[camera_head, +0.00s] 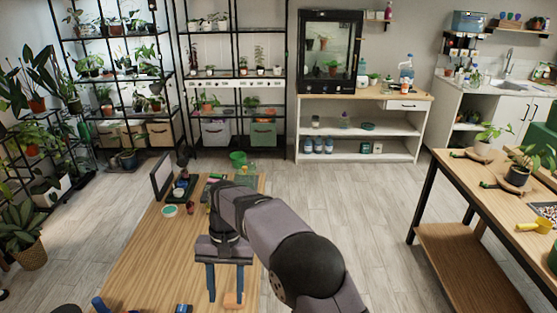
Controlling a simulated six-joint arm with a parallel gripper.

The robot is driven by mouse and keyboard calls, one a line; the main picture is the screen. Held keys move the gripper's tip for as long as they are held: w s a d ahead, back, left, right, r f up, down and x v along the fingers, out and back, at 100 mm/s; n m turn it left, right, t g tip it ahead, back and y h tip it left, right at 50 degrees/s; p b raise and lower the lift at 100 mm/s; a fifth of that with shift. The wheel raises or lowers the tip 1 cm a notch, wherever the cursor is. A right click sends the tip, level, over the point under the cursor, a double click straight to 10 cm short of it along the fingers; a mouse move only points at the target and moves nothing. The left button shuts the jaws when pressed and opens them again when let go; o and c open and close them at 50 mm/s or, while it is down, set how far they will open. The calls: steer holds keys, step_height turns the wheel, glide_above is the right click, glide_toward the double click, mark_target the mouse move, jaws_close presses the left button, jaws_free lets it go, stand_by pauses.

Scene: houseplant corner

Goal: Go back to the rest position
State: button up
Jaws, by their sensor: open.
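My gripper (226,283) hangs over the right part of the wooden table (146,262), with its two blue fingers pointing down. The fingers are spread apart and nothing shows between them. A small orange block-like thing (234,300) lies by the right fingertip; I cannot tell whether they touch. My arm reaches in from the lower right and hides part of the table's right side.
Small items, a green-white dish (169,211) and an upright dark panel (161,177) crowd the table's far end. Blue things (100,304) lie at the near edge. A second table (462,205) with potted plants stands at right. Floor between is clear.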

steer(key=s+d+r+t, duration=0.1)
steer(key=d, duration=1)
steer(key=s+d+f+t, duration=0.1)
steer(key=s+d+f, duration=0.1)
steer(key=s+d, duration=1.4)
steer(key=shift+d+f+t+h+p, duration=0.3)
steer(key=shift+d+f+t+p, duration=0.1)
steer(key=shift+p, duration=0.05)
